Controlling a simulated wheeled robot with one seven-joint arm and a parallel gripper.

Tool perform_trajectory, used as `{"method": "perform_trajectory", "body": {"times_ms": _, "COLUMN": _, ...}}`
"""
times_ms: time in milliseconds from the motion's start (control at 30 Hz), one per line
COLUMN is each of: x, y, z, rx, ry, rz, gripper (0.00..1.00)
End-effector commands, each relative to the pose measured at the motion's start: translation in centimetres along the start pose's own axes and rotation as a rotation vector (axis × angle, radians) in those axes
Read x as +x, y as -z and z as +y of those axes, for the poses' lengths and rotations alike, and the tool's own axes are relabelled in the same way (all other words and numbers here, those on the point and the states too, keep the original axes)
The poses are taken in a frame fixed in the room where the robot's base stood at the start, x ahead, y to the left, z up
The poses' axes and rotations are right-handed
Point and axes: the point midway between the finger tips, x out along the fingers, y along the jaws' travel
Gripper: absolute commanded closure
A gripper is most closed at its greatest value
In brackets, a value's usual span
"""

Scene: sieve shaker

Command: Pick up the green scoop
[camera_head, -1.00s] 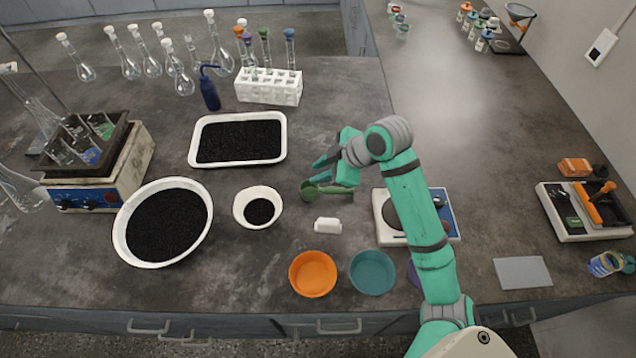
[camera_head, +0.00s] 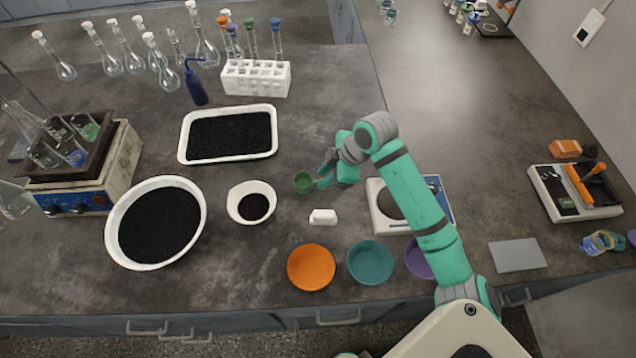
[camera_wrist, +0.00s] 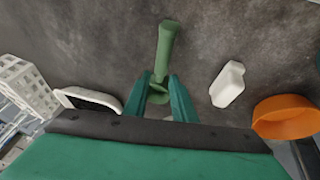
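The green scoop (camera_head: 303,182) lies on the dark counter, its round cup at the left in the head view. My gripper (camera_head: 326,175) is just to the right of the cup and hides the handle there. In the wrist view the scoop's handle (camera_wrist: 165,45) points up the picture. The two teal fingers of my gripper (camera_wrist: 159,80) are apart, one on each side of the scoop. Part of the cup shows between them. Gaps show beside the scoop, and I see no clear contact.
A small white block-like item (camera_head: 322,217), an orange bowl (camera_head: 311,268) and a teal bowl (camera_head: 370,263) stand nearer me. A white bowl (camera_head: 236,212) with black grains is left. A white tray (camera_head: 182,150) lies behind.

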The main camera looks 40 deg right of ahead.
Motion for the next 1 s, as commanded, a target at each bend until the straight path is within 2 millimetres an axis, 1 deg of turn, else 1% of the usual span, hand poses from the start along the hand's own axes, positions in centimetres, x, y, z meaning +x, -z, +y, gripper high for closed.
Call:
{"method": "perform_trajectory", "body": {"times_ms": 100, "x": 1.7, "y": 0.2, "z": -0.1, "rx": 0.001, "ry": 0.002, "rz": -0.001, "gripper": 0.76}}
{"method": "perform_trajectory", "body": {"times_ms": 200, "x": 2.7, "y": 0.3, "z": -0.1, "rx": 0.0, "ry": 0.0, "rz": 0.0, "gripper": 0.76}}
{"method": "perform_trajectory", "body": {"times_ms": 300, "x": 3.2, "y": 0.3, "z": -0.1, "rx": -0.001, "ry": 0.001, "rz": 0.0, "gripper": 0.76}}
{"method": "perform_trajectory", "body": {"times_ms": 500, "x": 3.3, "y": 0.3, "z": -0.1, "rx": -0.002, "ry": 0.001, "rz": 0.0, "gripper": 0.76}}
{"method": "perform_trajectory", "body": {"times_ms": 533, "x": 3.2, "y": 0.3, "z": -0.1, "rx": -0.002, "ry": 0.001, "rz": 0.0, "gripper": 0.81}}
{"method": "perform_trajectory", "body": {"times_ms": 567, "x": 3.2, "y": 0.3, "z": -0.1, "rx": -0.002, "ry": 0.001, "rz": 0.0, "gripper": 0.88}}
{"method": "perform_trajectory", "body": {"times_ms": 600, "x": 3.2, "y": 0.3, "z": -0.1, "rx": -0.002, "ry": 0.0, "rz": 0.0, "gripper": 0.97}}
{"method": "perform_trajectory", "body": {"times_ms": 633, "x": 3.2, "y": 0.3, "z": -0.1, "rx": -0.001, "ry": 0.0, "rz": 0.0, "gripper": 1.0}}
{"method": "perform_trajectory", "body": {"times_ms": 1000, "x": 3.0, "y": 0.4, "z": 0.0, "rx": -0.001, "ry": -0.001, "rz": 0.0, "gripper": 1.0}}
